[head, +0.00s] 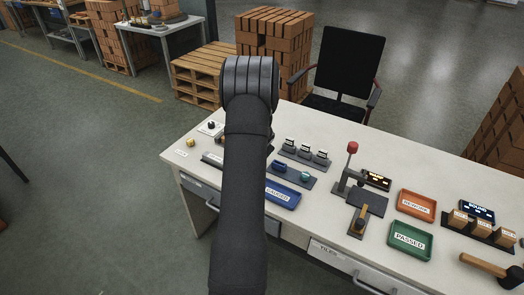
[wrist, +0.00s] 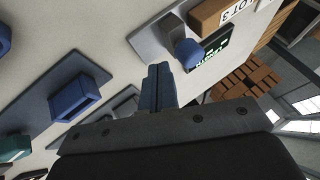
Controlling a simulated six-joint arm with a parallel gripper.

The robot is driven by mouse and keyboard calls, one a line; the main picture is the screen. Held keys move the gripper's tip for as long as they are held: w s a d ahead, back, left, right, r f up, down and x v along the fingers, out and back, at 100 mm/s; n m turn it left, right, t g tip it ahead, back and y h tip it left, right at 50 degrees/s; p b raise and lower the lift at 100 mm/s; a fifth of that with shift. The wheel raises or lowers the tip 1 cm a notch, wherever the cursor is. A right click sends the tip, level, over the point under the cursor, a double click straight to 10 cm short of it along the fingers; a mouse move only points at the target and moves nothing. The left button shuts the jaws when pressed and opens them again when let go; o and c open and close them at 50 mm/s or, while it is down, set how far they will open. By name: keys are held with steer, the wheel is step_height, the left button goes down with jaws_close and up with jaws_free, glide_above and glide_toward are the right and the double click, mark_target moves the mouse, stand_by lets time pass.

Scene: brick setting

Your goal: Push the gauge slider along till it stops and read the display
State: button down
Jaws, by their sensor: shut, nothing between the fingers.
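In the wrist view a grey plate (wrist: 150,32) carries a rounded blue knob (wrist: 187,53), which looks like the gauge slider. A dark display (wrist: 212,52) with small green text lies just beyond the knob; I cannot read the text. In the head view my arm hides the gripper and most of this gauge.
A blue block (head: 278,166) and a teal one (head: 305,176) stand on a grey base. A blue tray (head: 283,194), a red-knobbed lever (head: 352,149), orange tray (head: 416,205), green tray (head: 410,240) and mallet (head: 488,266) are on the white table (head: 300,232). A chair stands behind.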

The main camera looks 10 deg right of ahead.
steer(key=shift+w+a, duration=0.4)
steer(key=shift+w, duration=0.25)
